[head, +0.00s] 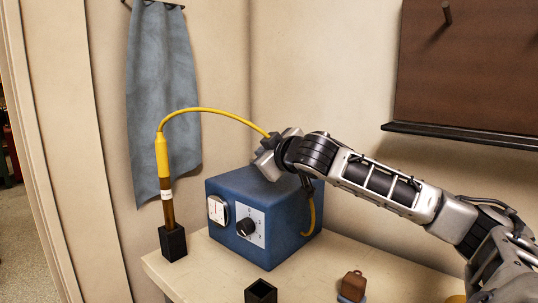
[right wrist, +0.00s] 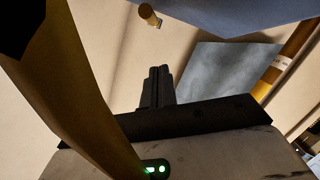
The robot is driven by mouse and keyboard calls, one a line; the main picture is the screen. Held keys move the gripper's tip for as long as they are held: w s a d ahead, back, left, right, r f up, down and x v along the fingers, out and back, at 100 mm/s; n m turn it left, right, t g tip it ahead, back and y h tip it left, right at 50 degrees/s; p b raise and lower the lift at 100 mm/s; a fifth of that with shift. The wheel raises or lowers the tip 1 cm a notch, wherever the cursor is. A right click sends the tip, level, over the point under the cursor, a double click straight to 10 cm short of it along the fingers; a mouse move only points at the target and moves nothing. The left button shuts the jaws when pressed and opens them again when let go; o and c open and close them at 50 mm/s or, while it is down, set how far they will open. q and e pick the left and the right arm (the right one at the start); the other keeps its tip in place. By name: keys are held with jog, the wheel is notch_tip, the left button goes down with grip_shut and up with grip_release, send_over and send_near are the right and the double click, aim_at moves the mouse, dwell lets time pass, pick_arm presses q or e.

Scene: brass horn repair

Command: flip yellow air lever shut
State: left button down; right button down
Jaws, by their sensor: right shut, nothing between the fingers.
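I cannot make out the yellow air lever for certain in either view. My right gripper (head: 266,158) is above the blue control box (head: 282,222), beside the yellow hose (head: 212,110); the arm's end partly hides the hose there. In the right wrist view the right gripper's fingers (right wrist: 157,88) are together with nothing between them. A broad yellow-brown strip, likely the hose, crosses close to the camera at the left (right wrist: 72,95). My left gripper is in neither view.
A yellow-handled tool (head: 162,157) stands in a black holder (head: 173,244) at the left. A black open cup (head: 261,291) and a small brown object (head: 354,283) are at the front. A blue-grey cloth (head: 160,85) hangs behind.

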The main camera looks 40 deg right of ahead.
jog(key=shift+w+d+f+b, duration=0.2)
jog(key=shift+w+d+f, duration=0.2)
jog(key=shift+f, duration=0.2)
jog(key=shift+w+d+f+b, duration=0.15)
jog(key=shift+w+d+f, duration=0.15)
jog(key=shift+f, duration=0.25)
jog(key=shift+s+d+f, duration=0.15)
jog(key=shift+d+f, duration=0.4)
jog(key=shift+f, duration=0.15)
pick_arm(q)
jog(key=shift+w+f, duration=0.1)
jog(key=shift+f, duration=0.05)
